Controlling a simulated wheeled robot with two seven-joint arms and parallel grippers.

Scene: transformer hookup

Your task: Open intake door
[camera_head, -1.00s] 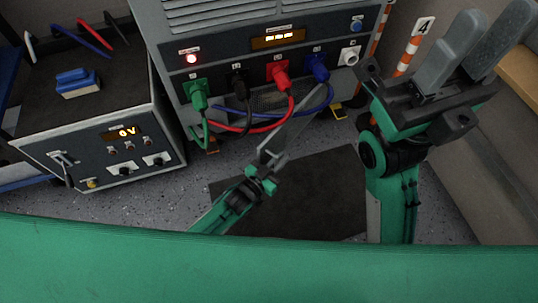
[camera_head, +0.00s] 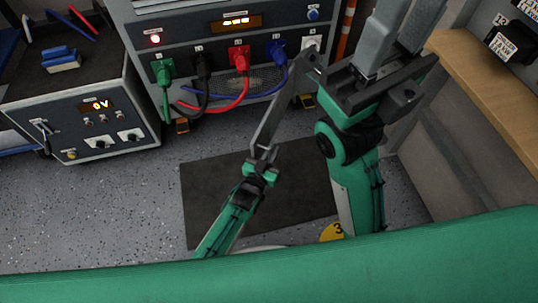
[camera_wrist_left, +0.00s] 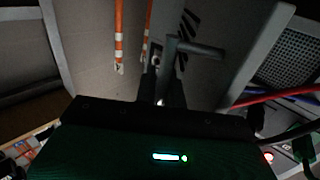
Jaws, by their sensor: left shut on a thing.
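My left gripper (camera_head: 272,135) reaches up over the dark floor mat, its jaws together on a narrow grey bar (camera_head: 285,100). The bar's far end lies close to my right gripper in the picture; I cannot tell whether they touch. In the left wrist view a dark bar with a side arm (camera_wrist_left: 195,49) stands beyond my gripper's housing. My right gripper (camera_head: 398,40) is in the upper right with its thick grey fingers apart and empty; the tips are cut off by the frame. I cannot clearly make out an intake door.
The transformer cabinet (camera_head: 190,25) carries green, black, red and blue plugs with hanging cables. A bench unit (camera_head: 100,115) reading 0V stands at left. The floor mat (camera_head: 215,195) is clear. A wooden ledge (camera_head: 480,85) and wall are at right. Orange-striped posts (camera_wrist_left: 119,35) show in the wrist view.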

